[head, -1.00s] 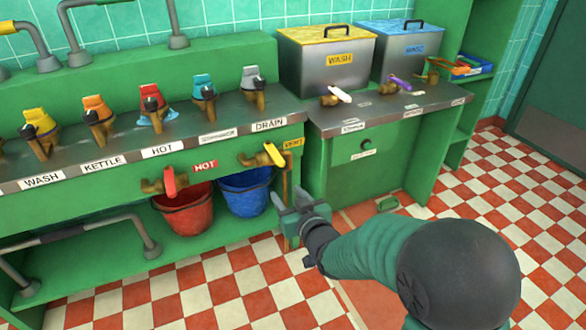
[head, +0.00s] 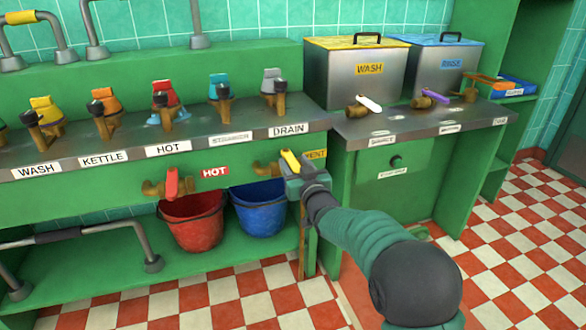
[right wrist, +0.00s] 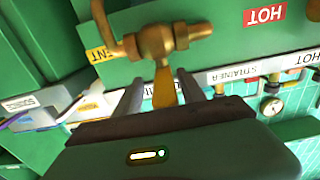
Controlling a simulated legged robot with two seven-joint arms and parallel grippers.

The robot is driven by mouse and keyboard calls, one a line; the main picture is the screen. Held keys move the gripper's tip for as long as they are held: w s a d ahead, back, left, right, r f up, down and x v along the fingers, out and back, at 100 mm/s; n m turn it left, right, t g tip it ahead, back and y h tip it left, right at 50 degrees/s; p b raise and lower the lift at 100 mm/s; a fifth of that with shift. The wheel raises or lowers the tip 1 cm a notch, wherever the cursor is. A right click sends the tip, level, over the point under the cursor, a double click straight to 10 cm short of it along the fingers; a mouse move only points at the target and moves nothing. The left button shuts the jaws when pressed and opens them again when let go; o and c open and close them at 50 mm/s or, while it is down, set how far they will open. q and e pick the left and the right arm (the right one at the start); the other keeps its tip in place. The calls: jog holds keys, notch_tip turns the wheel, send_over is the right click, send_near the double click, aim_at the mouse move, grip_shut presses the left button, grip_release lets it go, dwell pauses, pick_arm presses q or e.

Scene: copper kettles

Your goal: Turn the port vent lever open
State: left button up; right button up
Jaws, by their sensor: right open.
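The vent lever is a yellow handle (head: 290,160) on a brass valve (head: 265,169) beside the yellow VENT label (head: 316,154), on the green front below the counter. My right gripper (head: 302,176) is at the lever, just below and right of it. In the right wrist view, the lever (right wrist: 163,88) lies between the two open fingers (right wrist: 162,92), below its brass valve body (right wrist: 157,42). I cannot tell whether a finger touches it. My left gripper is not in view.
A red lever (head: 171,184) by the HOT label sits left of the vent valve. A red bucket (head: 192,221) and a blue bucket (head: 258,208) stand below. Several coloured taps line the counter above. Metal WASH and RINSE tanks stand at the right.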

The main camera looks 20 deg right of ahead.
jog(key=shift+w+a+r, duration=0.15)
jog(key=shift+w+a, duration=0.3)
jog(key=shift+w, duration=0.35)
jog(key=shift+d, duration=0.1)
jog(key=shift+c, duration=1.4)
grip_shut()
